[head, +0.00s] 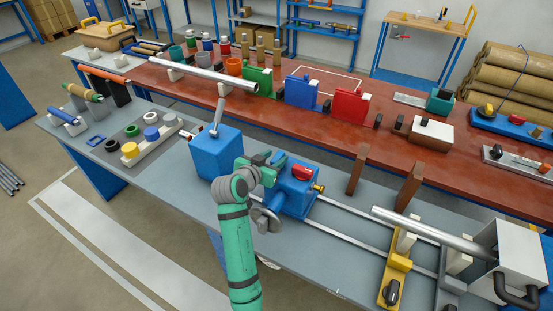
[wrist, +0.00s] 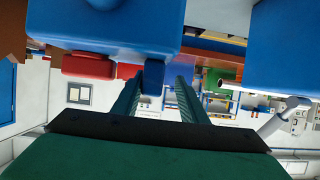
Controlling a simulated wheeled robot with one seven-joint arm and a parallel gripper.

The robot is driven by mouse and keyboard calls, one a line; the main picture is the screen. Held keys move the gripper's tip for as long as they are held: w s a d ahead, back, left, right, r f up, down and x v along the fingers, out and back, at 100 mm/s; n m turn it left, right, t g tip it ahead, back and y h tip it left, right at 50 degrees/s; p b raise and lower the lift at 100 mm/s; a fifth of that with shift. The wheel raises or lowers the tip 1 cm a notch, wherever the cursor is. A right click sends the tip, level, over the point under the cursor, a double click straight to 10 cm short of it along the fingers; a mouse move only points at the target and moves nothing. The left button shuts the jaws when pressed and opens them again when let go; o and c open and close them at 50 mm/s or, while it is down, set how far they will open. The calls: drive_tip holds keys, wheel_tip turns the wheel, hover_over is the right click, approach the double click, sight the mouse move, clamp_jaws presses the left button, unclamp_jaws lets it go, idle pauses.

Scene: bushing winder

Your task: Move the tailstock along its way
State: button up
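The tailstock is a blue block (head: 296,199) with a red lever (head: 302,172) and a brass tip (head: 318,187). It sits at the left part of two parallel rails (head: 357,213) on the grey bench. My gripper (head: 270,166) is at the tailstock's left upper side. In the wrist view, the tailstock body (wrist: 110,28) fills the upper left, with a small blue tab (wrist: 154,75) projecting from it. My two fingers (wrist: 160,88) stand open on either side of this tab, with a gap visible at the right finger. A handwheel (head: 266,220) is partly hidden by my arm.
A blue box with a grey lever (head: 216,152) stands just left of the tailstock. Two brown posts (head: 357,170) stand behind the rails. A yellow support (head: 395,275), a metal bar (head: 430,232) and a white box (head: 508,255) occupy the right end. The rails between are clear.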

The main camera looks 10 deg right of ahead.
drive_tip(key=shift+s+d, duration=0.1)
drive_tip(key=shift+d, duration=0.15)
drive_tip(key=shift+r, duration=0.1)
drive_tip(key=v, duration=1)
drive_tip(key=shift+s+a, duration=0.3)
drive_tip(key=shift+w, duration=0.1)
